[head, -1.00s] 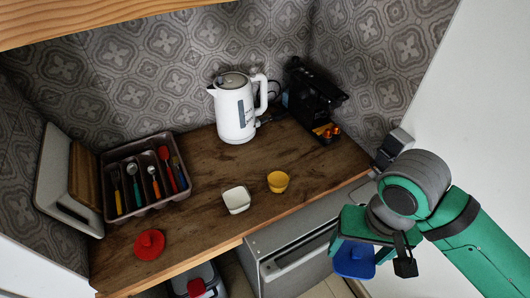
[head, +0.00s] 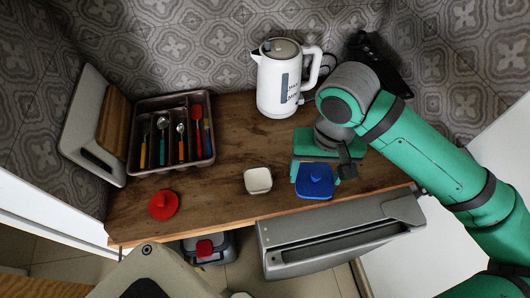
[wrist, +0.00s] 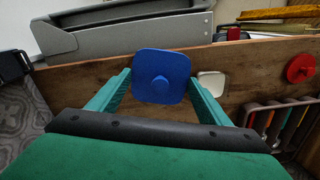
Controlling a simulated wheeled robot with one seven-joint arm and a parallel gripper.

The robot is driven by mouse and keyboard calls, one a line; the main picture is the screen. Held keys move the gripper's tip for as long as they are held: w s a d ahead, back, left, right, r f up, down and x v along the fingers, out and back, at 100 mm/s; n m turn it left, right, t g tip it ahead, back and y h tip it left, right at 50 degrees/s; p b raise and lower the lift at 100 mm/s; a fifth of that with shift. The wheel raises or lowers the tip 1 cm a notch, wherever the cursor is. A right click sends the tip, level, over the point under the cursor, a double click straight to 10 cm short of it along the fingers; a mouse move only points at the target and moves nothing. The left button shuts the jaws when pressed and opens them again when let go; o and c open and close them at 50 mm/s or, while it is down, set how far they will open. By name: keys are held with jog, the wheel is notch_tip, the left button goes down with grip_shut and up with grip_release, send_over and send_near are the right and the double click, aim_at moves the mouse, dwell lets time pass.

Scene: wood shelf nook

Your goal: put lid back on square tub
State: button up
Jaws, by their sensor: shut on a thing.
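The blue square lid (head: 315,182) with a round knob is held in my gripper (head: 318,172), above the counter's front part. In the wrist view the lid (wrist: 161,76) sits between the two green fingers, by its side edges, with its knob facing the camera. The white square tub (head: 258,180) stands open on the counter, to the left of my gripper in the head view and apart from the lid. In the wrist view the tub (wrist: 212,82) is to the right of the lid, partly hidden by a finger.
A red round lid (head: 163,205) lies on the counter at the left. A cutlery tray (head: 170,103) and a white kettle (head: 283,80) stand behind. The coffee machine (head: 375,62) is partly hidden by my arm. The counter between red lid and tub is clear.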

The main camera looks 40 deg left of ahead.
jog(key=s+a+n, duration=0.1)
jog(key=s+a, duration=0.1)
jog(key=a, duration=0.5)
jog(key=s+a+n, duration=0.2)
jog(key=s+a, duration=0.1)
jog(key=a, duration=0.4)
jog(key=shift+w+f, duration=0.15)
jog(key=shift+f, duration=1.55)
jog(key=shift+w+f, duration=0.15)
jog(key=shift+f, duration=1.5)
jog(key=shift+s, duration=0.15)
jog(key=shift+d+f, duration=0.1)
jog(key=shift+f, duration=0.05)
jog(key=shift+s, duration=0.1)
